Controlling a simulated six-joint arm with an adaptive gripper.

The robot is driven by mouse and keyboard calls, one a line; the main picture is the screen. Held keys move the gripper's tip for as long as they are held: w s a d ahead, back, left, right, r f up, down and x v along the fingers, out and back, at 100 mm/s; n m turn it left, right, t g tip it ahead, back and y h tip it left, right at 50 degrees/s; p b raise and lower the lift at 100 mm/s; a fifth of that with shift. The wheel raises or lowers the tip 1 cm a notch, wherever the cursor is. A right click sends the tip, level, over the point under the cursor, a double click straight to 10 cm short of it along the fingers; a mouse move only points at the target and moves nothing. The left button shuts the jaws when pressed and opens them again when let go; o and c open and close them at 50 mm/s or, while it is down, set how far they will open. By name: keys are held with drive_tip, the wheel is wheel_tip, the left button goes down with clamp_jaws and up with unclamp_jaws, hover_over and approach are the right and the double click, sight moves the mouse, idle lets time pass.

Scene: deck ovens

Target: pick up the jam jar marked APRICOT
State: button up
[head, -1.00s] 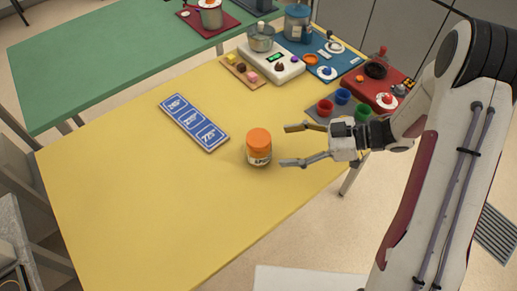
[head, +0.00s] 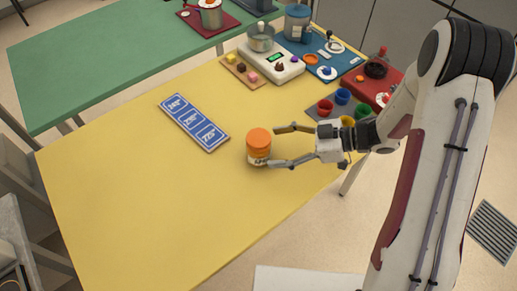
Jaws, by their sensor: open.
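A small jar (head: 259,147) with an orange lid and a pale label stands upright on the yellow table (head: 150,205). Dark letters show on the label, but they are too small to read in full. My gripper (head: 276,147) is open, with its fingers pointing left toward the jar. The fingertips are at the jar's right side, one toward the back and one toward the front. I cannot tell whether they touch it. Nothing is held between the fingers.
A blue panel with white markings (head: 194,122) lies left of the jar. Coloured cups (head: 325,107) on a grey tray, a red unit (head: 372,88), a white scale (head: 272,65) with a pot, and a wooden board (head: 243,73) stand behind. The table's front left is clear.

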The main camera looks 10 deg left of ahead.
sight(264, 148)
drive_tip(key=shift+x, duration=2.3)
drive_tip(key=shift+s, duration=0.15)
drive_tip(key=c, duration=1.6)
drive_tip(key=shift+r, duration=0.1)
drive_tip(key=shift+r, duration=4.95)
